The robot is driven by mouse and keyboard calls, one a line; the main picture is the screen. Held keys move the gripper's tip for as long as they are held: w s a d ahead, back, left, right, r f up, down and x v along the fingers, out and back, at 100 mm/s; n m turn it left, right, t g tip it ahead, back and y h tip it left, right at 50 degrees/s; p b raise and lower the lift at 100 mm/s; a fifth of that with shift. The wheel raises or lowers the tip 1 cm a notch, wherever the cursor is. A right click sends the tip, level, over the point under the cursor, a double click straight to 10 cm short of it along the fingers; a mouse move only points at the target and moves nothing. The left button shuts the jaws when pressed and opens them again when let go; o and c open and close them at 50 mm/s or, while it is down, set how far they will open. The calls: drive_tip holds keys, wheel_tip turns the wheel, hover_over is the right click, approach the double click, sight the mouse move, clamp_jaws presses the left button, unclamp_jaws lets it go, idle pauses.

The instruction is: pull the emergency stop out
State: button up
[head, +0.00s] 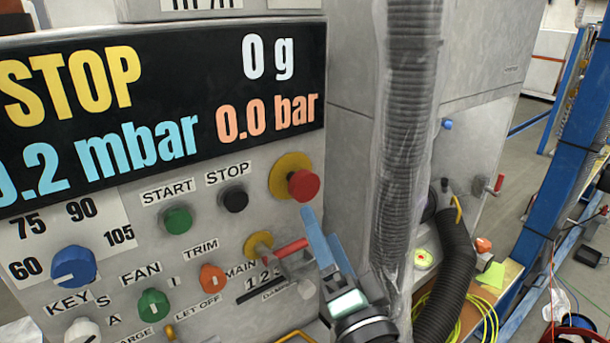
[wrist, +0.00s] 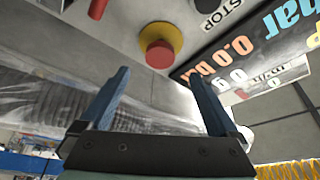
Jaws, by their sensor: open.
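The emergency stop is a red mushroom button (head: 303,185) on a round yellow base (head: 286,172), at the right edge of the control panel below the display. In the wrist view the red button (wrist: 159,54) and its yellow base (wrist: 168,35) show upside down, at upper centre beyond my fingertips. My gripper (head: 322,236) is below and slightly right of the button in the head view. Its two blue fingers are apart with nothing between them; they also show in the wrist view (wrist: 160,78). The fingers do not touch the button.
A red-handled main switch (head: 290,249) sits just left of my fingers. The black STOP button (head: 234,199) and green START button (head: 177,220) are left of the emergency stop. A plastic-wrapped ribbed hose (head: 408,120) hangs close on the right. The display (head: 160,110) is above.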

sight(305, 191)
drive_tip(key=p+x, duration=0.2)
drive_tip(key=x, duration=0.8)
drive_tip(key=shift+w+a, duration=0.15)
drive_tip(key=shift+w, duration=0.2)
drive_tip(key=shift+c, duration=0.2)
clamp_jaws()
